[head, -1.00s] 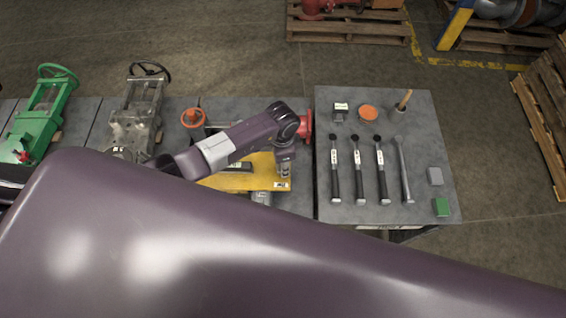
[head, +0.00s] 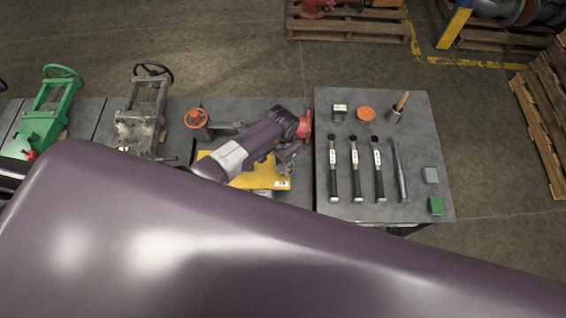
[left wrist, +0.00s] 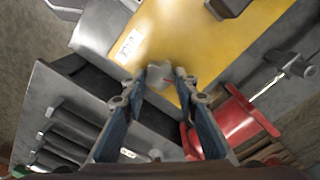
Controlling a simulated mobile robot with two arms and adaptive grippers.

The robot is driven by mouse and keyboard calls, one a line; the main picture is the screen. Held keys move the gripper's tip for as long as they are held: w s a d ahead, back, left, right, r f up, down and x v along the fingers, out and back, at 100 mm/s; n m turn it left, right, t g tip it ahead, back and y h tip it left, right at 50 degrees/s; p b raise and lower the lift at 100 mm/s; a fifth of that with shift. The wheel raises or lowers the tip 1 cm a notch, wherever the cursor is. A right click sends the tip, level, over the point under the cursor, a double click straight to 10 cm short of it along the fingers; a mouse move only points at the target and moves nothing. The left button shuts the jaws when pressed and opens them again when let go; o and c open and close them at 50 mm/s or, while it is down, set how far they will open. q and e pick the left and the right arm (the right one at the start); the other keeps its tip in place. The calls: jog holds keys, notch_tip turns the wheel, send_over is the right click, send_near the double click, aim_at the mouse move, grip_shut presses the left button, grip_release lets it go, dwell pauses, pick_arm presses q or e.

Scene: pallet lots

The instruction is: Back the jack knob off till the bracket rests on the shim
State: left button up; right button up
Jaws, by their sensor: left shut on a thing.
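A yellow bracket (head: 265,176) lies on the grey bench, partly hidden by my left arm. It also fills the upper part of the left wrist view (left wrist: 225,45). My left gripper (head: 287,156) is at its right end, tilted. In the left wrist view, the fingers of my left gripper (left wrist: 157,88) are shut on a small pale grey knob with a red mark (left wrist: 160,74), at the edge of the yellow bracket. The shim cannot be made out, nor whether the bracket touches anything below. My right gripper is not in view.
A red flanged part (head: 305,124) stands close beside my left gripper.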

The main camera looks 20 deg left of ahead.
pick_arm(q)
jog(key=shift+w+r, duration=0.1)
jog(key=shift+w, duration=0.05)
jog(key=o, duration=1.1)
jog(key=shift+o, duration=0.3)
